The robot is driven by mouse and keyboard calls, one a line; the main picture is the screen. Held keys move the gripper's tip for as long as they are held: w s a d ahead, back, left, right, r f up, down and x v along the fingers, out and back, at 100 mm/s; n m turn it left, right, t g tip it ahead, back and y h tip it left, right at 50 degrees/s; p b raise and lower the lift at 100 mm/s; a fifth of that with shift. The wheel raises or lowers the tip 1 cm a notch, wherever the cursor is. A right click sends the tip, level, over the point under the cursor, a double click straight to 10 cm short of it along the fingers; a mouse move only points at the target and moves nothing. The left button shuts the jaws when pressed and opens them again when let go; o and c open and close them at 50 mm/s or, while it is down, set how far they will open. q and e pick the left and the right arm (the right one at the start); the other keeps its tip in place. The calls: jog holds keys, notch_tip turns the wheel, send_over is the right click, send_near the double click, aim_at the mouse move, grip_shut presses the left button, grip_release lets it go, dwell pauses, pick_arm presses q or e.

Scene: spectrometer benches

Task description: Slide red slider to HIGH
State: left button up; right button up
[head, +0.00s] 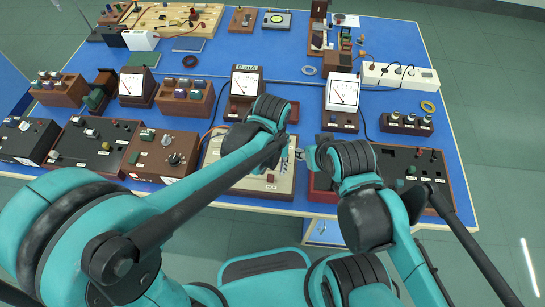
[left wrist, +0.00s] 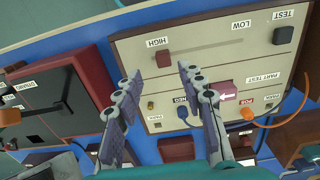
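The dark red slider (left wrist: 163,58) is a small block at the HIGH end of a thin slot on a beige panel (left wrist: 215,62). It sits beside the HIGH label, and the slot runs from it towards LOW. It also shows in the head view (head: 270,177) near the panel's front edge. My left gripper (left wrist: 158,72) is open, with fingers spread over the panel. The slider lies just past the fingertips, between them in the picture; contact cannot be told. The left gripper is small in the head view (head: 292,157). My right gripper's fingers do not show.
A black TEST button (left wrist: 284,35) and a plugged orange lead (left wrist: 268,122) are on the panel. A dark red box (left wrist: 50,95) stands close beside it. Meters (head: 343,93) stand behind. My arms cover parts of the blue bench (head: 300,45).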

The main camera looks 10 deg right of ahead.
aim_at(272, 176)
pick_arm(q)
notch_tip(272, 176, up, 6)
jog(key=shift+r, duration=0.15)
dwell(0.6)
